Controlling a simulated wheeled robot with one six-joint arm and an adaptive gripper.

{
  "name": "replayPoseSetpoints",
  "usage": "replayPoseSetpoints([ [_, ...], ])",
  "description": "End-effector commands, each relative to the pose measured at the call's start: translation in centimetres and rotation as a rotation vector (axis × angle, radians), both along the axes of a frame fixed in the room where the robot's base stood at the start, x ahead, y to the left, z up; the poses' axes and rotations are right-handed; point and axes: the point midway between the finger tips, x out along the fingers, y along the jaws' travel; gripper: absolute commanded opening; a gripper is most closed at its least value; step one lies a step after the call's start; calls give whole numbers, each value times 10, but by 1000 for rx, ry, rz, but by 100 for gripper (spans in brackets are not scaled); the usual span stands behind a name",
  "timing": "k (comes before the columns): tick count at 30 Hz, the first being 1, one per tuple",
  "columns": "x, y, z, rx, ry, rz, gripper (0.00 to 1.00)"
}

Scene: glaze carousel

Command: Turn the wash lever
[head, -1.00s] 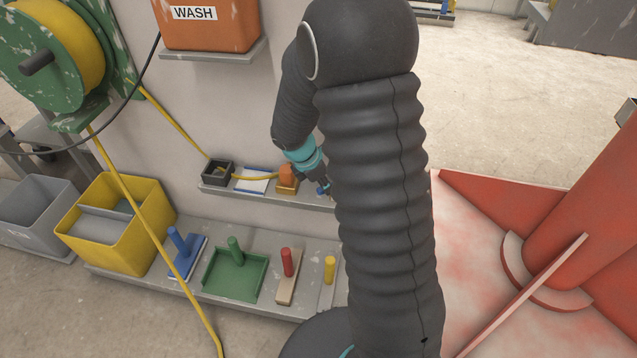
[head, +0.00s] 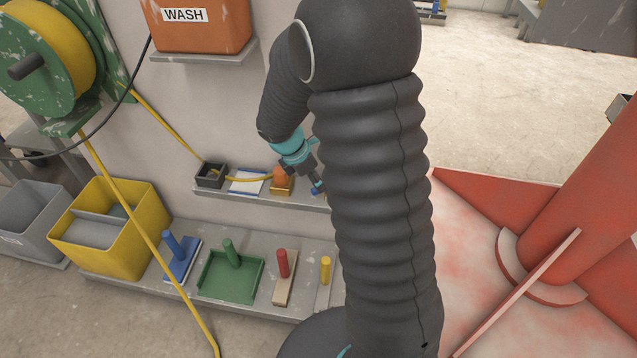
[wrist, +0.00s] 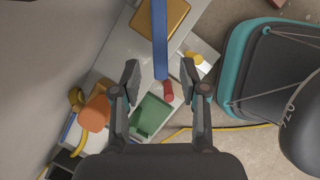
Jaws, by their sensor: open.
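A blue bar (wrist: 160,42), which looks like the wash lever, runs down from the top of the wrist view, over a brass-coloured plate (wrist: 176,16). Its lower end lies between the fingers of my gripper (wrist: 160,82). The fingers are open, one on each side, with visible gaps; I cannot tell how far the bar is from them in depth. In the head view my gripper (head: 312,180) is by the small wall shelf, partly hidden by my arm. A small blue tip (head: 316,190) shows beside it. The orange WASH container (head: 200,30) is on the wall.
An orange piece with a yellow hose (head: 282,177) sits on the shelf (head: 225,192). Below are a blue tool (head: 178,255), green tray (head: 230,278), red-handled brush (head: 284,275) and yellow peg (head: 325,270). A red and white structure (head: 480,215) stands right.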

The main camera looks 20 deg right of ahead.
Motion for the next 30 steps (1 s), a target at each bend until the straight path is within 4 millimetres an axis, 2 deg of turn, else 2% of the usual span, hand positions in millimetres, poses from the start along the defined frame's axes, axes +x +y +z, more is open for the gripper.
replayPoseSetpoints([
  [6, -1, 18, 43, 1, -5, 2, 44],
  [13, -3, 30, 73, 0, -2, 1, 44],
  [18, -4, 33, 81, 1, 1, -1, 44],
  [30, -4, 34, 82, 1, 1, -1, 44],
])
